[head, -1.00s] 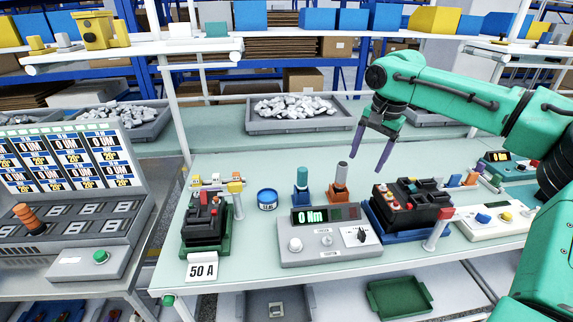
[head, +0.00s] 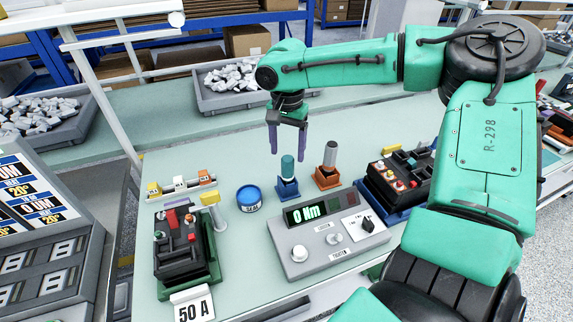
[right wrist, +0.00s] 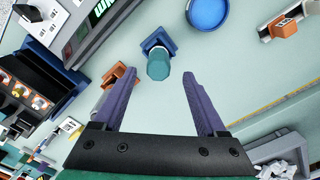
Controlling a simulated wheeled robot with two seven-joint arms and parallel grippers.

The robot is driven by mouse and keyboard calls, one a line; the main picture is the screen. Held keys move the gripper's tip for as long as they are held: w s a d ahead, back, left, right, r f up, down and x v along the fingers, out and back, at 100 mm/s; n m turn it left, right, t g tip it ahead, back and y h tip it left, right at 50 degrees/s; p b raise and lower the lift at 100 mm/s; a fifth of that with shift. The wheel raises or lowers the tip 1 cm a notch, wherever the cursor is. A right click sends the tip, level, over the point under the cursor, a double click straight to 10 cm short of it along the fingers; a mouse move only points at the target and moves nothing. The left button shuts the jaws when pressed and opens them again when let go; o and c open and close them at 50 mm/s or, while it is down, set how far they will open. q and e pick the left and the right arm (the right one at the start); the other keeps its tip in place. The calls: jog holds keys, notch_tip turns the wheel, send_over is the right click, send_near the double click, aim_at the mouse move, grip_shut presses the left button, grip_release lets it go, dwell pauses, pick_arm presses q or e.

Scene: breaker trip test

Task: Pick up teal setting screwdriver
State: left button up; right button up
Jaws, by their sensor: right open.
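The teal setting screwdriver (head: 288,167) stands upright in a blue holder (head: 287,187) on the bench, behind the torque display unit. In the right wrist view its teal handle (right wrist: 158,64) lies ahead of the fingertips, roughly midway between them. My right gripper (head: 288,151) is open and empty, with its purple fingers pointing down just above and behind the screwdriver. Its two fingers also show apart in the right wrist view (right wrist: 158,80). The screwdriver's lower part is hidden in the holder. My left gripper is not in view.
A grey tool in an orange holder (head: 327,178) stands close to the right of the screwdriver. A blue round tin (head: 249,197) is to its left. The display unit (head: 325,240) is in front. Breakers stand on both sides.

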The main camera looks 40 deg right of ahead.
aim_at(288, 158)
jog(key=f, duration=0.4)
jog(key=shift+s+a+f+p, duration=0.1)
jog(key=shift+s+f+p, duration=0.15)
jog(key=shift+p, duration=0.15)
jog(key=shift+f, duration=0.15)
jog(key=shift+c, duration=0.5)
grip_shut()
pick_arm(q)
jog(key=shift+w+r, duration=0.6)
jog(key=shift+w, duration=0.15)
pick_arm(e)
jog(key=shift+w, duration=0.1)
